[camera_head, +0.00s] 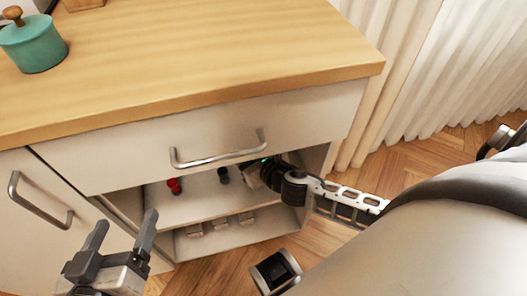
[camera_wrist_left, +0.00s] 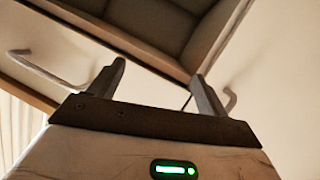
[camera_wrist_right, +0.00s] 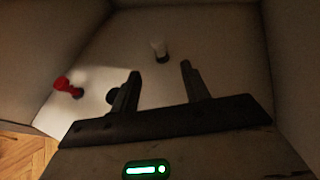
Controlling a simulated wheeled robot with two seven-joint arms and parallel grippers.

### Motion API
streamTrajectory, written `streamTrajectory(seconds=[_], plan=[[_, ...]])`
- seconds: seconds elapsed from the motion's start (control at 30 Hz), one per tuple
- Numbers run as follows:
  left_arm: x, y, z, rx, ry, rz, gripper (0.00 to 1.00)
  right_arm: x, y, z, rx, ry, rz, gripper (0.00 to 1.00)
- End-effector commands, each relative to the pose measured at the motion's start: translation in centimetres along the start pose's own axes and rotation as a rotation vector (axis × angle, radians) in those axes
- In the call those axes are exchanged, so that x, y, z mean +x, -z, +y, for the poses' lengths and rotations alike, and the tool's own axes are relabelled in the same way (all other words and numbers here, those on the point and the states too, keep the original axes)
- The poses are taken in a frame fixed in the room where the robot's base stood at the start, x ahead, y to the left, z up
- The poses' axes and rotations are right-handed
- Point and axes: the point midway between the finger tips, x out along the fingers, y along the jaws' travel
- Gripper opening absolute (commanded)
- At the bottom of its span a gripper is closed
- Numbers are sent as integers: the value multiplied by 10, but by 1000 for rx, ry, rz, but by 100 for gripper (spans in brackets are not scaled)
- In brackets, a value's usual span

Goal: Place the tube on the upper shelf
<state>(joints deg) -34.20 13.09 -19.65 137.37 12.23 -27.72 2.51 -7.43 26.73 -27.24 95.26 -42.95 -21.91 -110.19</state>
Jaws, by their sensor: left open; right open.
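The cabinet's upper shelf (camera_head: 200,207) is an open compartment under a drawer. My right gripper (camera_wrist_right: 160,70) is inside it, open and empty. In the head view, its fingers are hidden behind the drawer front. In the right wrist view, a small whitish upright piece (camera_wrist_right: 159,50) stands beyond the fingertips, roughly between them and apart from them. A red piece (camera_wrist_right: 67,87) and a dark piece (camera_wrist_right: 113,95) stand to the left. I cannot tell which piece is the tube. My left gripper (camera_head: 125,220) is open and empty in front of the cabinet, also seen in the left wrist view (camera_wrist_left: 158,70).
The lower compartment (camera_head: 235,234) holds several small pale pieces. A drawer with a metal handle (camera_head: 218,158) overhangs the opening. A closed door with a handle (camera_head: 42,212) is at left. A green pot (camera_head: 33,45) stands on the wooden countertop (camera_head: 200,50). Curtains hang at right.

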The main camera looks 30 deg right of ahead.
Motion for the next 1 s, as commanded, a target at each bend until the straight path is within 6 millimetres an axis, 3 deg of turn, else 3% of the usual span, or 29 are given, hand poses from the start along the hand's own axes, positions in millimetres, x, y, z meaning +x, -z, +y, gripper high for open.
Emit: streamTrajectory(seconds=[0.1, 0.37, 1.0], plan=[[-1, 0, -1, 12, 7, -9, 77, -28, 11, 0, 1, -1, 3, 46], [-1, -1, -2, 18, 10, -11, 77, -61, 26, 0, 2, 0, 0, 46], [-1, 0, -1, 16, 9, -9, 77, -67, 28, 0, 0, -1, -2, 46]])
